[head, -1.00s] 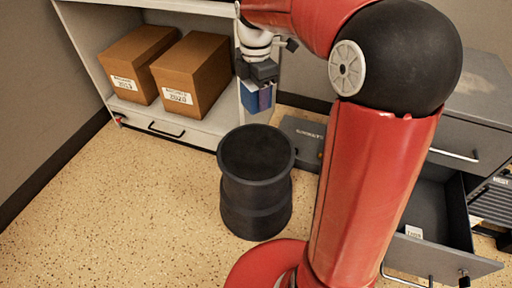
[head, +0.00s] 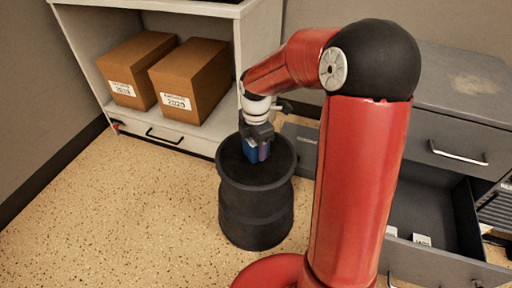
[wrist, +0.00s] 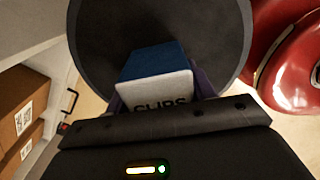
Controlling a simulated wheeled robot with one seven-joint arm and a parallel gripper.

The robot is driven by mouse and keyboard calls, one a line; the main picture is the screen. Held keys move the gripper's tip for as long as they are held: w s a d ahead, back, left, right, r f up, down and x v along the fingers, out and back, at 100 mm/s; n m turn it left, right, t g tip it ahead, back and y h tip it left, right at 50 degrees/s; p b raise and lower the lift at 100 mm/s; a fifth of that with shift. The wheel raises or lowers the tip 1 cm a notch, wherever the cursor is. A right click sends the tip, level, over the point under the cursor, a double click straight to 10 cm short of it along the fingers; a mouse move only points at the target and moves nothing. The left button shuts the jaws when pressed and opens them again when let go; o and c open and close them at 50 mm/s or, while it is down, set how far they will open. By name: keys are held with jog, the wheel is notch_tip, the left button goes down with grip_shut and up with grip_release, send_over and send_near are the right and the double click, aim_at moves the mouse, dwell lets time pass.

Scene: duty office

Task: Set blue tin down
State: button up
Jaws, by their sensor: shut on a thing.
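The blue tin (head: 250,151) is a small box with a blue side. In the wrist view the tin (wrist: 153,75) shows a pale face with dark lettering that reads "CLIPS". My gripper (head: 258,140) points down and is shut on the tin, over the round top of a black drum-shaped stool (head: 255,205). The dark stool top (wrist: 90,30) also fills the upper middle of the wrist view, behind the tin. I cannot tell whether the tin's bottom touches the stool top.
Two brown boxes (head: 137,68) (head: 190,80) stand on a white shelf unit (head: 262,50) at the back left. A grey cabinet with an open drawer (head: 430,215) is at the right. A flat grey case (head: 302,145) lies behind the stool. The speckled floor (head: 120,215) at left is clear.

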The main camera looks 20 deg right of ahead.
jog(key=shift+f, duration=0.15)
jog(key=shift+f, duration=0.15)
jog(key=o, duration=1.1)
jog(key=shift+c, duration=0.2)
